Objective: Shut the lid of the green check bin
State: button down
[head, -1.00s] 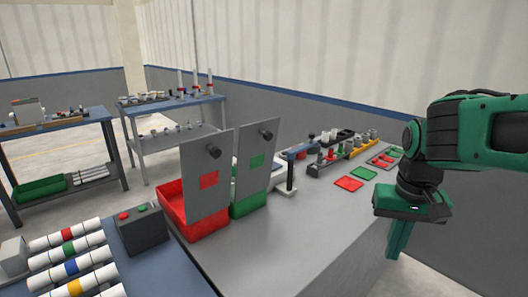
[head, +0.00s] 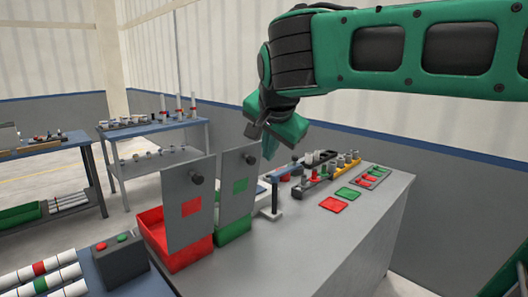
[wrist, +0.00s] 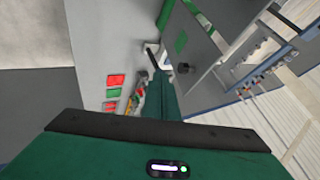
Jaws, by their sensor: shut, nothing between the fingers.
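The green check bin (head: 234,229) sits on the grey table. Its grey lid (head: 236,207) stands upright, open, with a green square and a dark round knob (head: 252,159) near its top. In the wrist view the lid (wrist: 196,38) shows with its green square and the knob (wrist: 183,68). My gripper (head: 268,152) is shut and empty, in the air close to the right of the lid's top edge in the head view. In the wrist view the gripper fingers (wrist: 164,85) appear just left of the knob. I cannot tell whether they touch it.
A red bin (head: 177,253) with its own upright lid (head: 188,223) stands left of the green one. Right of the bins are a small post stand (head: 273,200), racks of parts (head: 318,184), and red (head: 333,205) and green (head: 348,193) pads. A button box (head: 121,260) is at lower left.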

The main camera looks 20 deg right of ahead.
jog(key=w+f, duration=0.5)
jog(key=w, duration=0.3)
jog(key=shift+w+f, duration=0.1)
dwell(0.3)
